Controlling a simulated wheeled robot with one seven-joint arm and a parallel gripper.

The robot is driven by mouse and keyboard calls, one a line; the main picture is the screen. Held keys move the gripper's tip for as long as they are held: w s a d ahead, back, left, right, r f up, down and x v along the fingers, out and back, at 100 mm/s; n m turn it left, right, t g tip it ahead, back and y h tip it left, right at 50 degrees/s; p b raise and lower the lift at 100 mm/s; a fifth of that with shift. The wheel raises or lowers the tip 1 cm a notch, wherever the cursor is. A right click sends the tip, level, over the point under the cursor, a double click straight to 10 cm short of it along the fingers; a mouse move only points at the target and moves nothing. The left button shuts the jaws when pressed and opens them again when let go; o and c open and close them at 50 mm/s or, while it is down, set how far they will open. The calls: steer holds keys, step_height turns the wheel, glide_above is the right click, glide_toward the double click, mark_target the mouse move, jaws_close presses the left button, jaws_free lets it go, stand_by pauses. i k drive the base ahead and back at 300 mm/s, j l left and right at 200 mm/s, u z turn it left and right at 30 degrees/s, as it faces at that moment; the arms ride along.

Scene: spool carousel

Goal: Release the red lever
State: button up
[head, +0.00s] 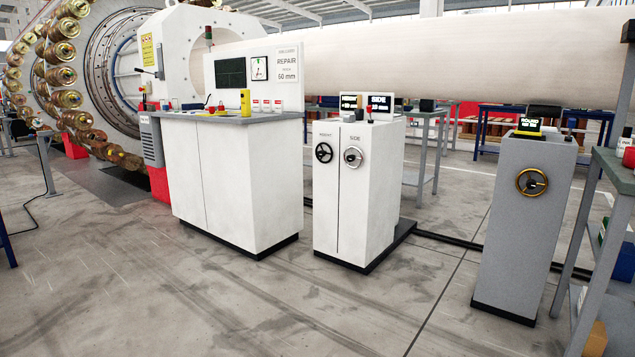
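I cannot make out a red lever for certain in the head view. Small red parts, too small to tell, show near the left end of the white repair console (237,185). My gripper is not in view.
A grey pedestal (517,235) with a brass handwheel (532,182) and a grey-green shelf (600,250) stand right. The front floor (250,310) is clear.

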mark_target(368, 108)
steer(key=i+z, duration=0.15)
steer(key=i, duration=0.35)
steer(key=i+j+z, duration=0.1)
steer(key=i, duration=0.4)
steer(key=i+j+z, duration=0.15)
steer(key=i, duration=0.35)
steer(key=i+j, duration=0.45)
steer(key=i, duration=0.15)
steer(key=i+j, duration=0.85)
steer(key=i, duration=0.3)
steer(key=i+j+u, duration=0.1)
steer(key=i+j, duration=0.35)
steer(key=i, duration=0.15)
